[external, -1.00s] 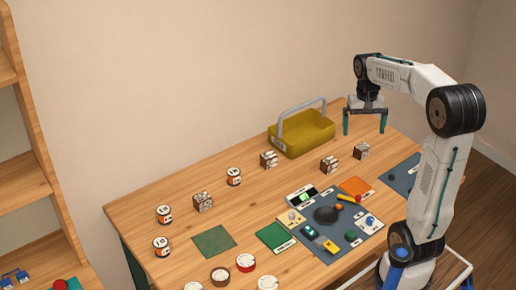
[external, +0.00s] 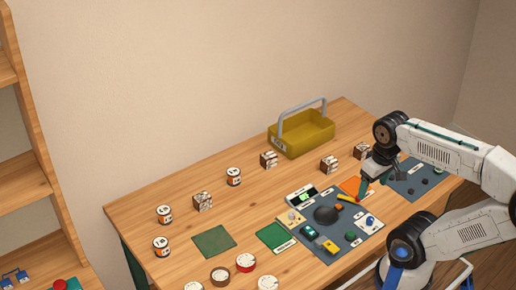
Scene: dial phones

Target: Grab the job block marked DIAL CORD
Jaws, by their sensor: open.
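Several small dark brown blocks with pale printed labels stand on the wooden table: one at the left (external: 203,202), one in front of the yellow basket (external: 268,160), one at centre right (external: 329,166) and one farther right (external: 361,152). Their print is too small to read, so I cannot tell which is marked DIAL CORD. My gripper (external: 372,186) is open and low over the right part of the table, just in front of the rightmost block and beside the orange mat. It holds nothing that I can see. The arm partly hides the gripper.
The yellow basket (external: 305,138) with a grey handle stands at the back. A dark mat (external: 340,245) with phone parts and tools lies in front. The table's middle left is mostly clear.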

